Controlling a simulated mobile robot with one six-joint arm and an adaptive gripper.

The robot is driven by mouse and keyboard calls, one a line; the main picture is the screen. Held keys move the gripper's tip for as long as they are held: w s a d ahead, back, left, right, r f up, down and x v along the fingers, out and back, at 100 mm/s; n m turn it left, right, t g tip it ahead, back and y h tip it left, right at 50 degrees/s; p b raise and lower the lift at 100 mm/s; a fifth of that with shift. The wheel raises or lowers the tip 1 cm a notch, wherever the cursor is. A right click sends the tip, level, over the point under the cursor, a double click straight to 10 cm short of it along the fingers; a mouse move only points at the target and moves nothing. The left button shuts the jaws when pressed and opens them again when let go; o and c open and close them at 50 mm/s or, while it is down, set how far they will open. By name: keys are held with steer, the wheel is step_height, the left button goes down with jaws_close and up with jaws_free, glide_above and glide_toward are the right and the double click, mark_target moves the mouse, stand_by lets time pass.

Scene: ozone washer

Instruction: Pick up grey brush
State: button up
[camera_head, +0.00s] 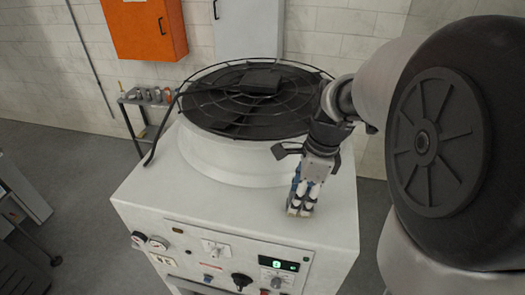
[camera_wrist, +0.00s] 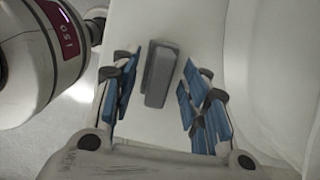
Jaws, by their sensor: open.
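The grey brush (camera_wrist: 161,74) lies on the white top of the washer, seen in the wrist view as a dark grey block. It sits between the blue-padded fingers of my gripper (camera_wrist: 160,100), with a clear gap on each side. My gripper is open and empty. In the head view my gripper (camera_head: 300,205) points down at the front right of the washer top (camera_head: 155,195), beside the round drum. The brush is hard to make out there, largely hidden by the fingers.
The washer's round drum with a black wire fan guard (camera_head: 250,100) rises behind my gripper. A control panel (camera_head: 220,255) is on the front. A small tool rack (camera_head: 150,97) stands at the back left, under an orange cabinet (camera_head: 145,28). The top's front left is clear.

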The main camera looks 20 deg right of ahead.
steer(key=shift+f, duration=0.1)
jaws_close()
stand_by(0.5)
